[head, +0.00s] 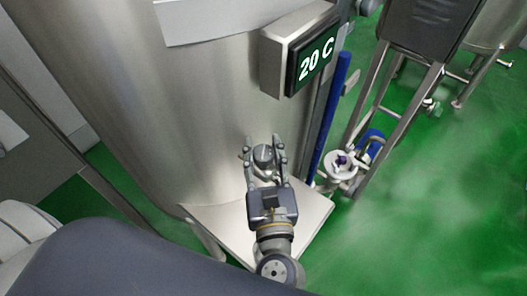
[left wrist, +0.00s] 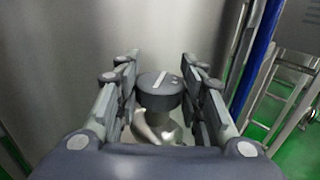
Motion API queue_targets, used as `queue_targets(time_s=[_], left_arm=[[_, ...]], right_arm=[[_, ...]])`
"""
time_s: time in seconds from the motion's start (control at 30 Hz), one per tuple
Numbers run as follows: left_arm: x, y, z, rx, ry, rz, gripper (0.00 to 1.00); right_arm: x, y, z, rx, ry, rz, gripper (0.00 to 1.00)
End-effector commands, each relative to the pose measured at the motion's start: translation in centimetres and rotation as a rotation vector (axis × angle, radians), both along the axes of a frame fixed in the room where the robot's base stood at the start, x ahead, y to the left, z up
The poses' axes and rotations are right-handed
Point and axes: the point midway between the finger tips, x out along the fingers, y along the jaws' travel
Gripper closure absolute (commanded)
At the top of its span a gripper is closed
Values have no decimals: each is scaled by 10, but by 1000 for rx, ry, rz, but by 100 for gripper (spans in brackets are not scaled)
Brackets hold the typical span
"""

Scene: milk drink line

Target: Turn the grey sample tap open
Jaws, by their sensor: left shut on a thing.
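The grey sample tap (head: 264,154) sits low at the front of the large steel tank. In the left wrist view its round dark grey knob (left wrist: 160,92) has a pale line across the top, slanting up to the right. A steel body shows below the knob. My left gripper (head: 264,148) has a finger on each side of the knob and is shut on it; the fingers also flank it in the left wrist view (left wrist: 160,62). The outlet of the tap is hidden. My right gripper is not in view.
The steel tank (head: 190,100) rises behind the tap and carries a display (head: 315,60) reading 20 C. A steel plate (head: 308,212) lies below my gripper. A blue upright pipe (head: 330,120) and a steel-framed stand (head: 400,110) are to the right. Green floor (head: 440,220) is clear at right.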

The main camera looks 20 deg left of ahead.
Motion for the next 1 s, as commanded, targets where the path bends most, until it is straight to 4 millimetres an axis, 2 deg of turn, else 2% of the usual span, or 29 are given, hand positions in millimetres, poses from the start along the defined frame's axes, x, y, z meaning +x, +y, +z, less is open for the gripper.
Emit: queue_targets(time_s=[0.13,0.17,0.23,0.53,0.67,0.77,1.0], left_arm=[[0,0,1,2,-2,0,88],[0,0,1,2,-2,0,57],[0,0,1,2,-2,0,43],[0,0,0,0,-1,-1,43],[-6,-3,-1,0,1,-2,43],[-19,-10,-1,1,4,-4,43],[-66,-32,-1,2,4,-4,43]], right_arm=[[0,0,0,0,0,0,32],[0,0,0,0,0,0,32],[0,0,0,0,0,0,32],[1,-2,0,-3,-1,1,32],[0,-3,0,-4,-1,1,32],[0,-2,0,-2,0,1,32],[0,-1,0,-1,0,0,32]])
